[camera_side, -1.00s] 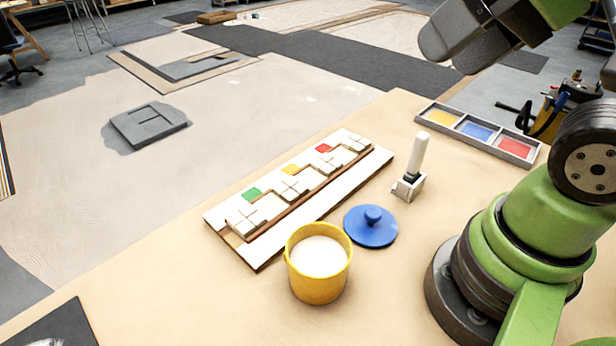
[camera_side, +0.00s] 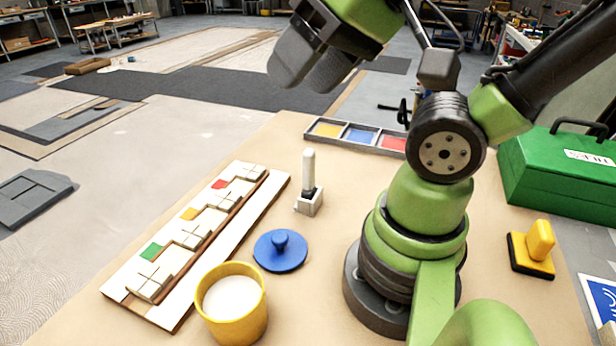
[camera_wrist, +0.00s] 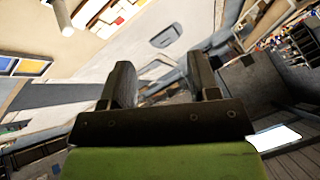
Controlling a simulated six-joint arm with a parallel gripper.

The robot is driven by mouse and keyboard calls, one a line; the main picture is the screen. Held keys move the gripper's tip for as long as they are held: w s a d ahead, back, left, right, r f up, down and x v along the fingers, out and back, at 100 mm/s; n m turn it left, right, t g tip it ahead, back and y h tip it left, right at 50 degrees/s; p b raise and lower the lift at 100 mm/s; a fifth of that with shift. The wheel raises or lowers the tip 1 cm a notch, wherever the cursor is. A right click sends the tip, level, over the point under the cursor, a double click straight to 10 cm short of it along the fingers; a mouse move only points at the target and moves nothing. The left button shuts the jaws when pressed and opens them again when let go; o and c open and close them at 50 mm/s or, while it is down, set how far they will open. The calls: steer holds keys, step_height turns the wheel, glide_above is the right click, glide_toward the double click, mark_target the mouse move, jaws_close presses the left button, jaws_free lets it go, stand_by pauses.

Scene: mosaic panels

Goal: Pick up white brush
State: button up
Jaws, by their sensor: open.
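The white brush (camera_side: 308,168) stands upright in a small light-grey holder (camera_side: 309,206), with a dark band just above the holder. Its pale handle (camera_wrist: 62,14) also shows at the top left edge of the wrist view. My gripper (camera_side: 308,70) is raised high above the table, beyond the brush in the side view and well apart from it. In the wrist view my gripper (camera_wrist: 159,78) has its two fingers spread with nothing between them.
A mosaic panel (camera_side: 215,248) with coloured tiles lies left of the brush. A blue lid (camera_side: 280,255) and a yellow tub (camera_side: 238,322) of white material sit nearer. A tray (camera_side: 342,123) of coloured compartments lies behind. A green toolbox (camera_side: 560,170) stands right.

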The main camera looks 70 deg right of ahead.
steer(key=shift+o, duration=0.2)
steer(key=n+g+h, duration=0.2)
steer(key=n+g, duration=0.2)
steer(key=g, duration=0.3)
glide_toward(309, 166)
steer(key=shift+w+d+f, duration=0.2)
steer(key=shift+d+f, duration=0.25)
steer(key=shift+d, duration=0.25)
step_height(309, 166, down, 4)
steer(key=shift+f, duration=0.1)
steer(key=shift+w+f, duration=0.2)
steer(key=shift+f, duration=2.8)
steer(key=c, duration=1)
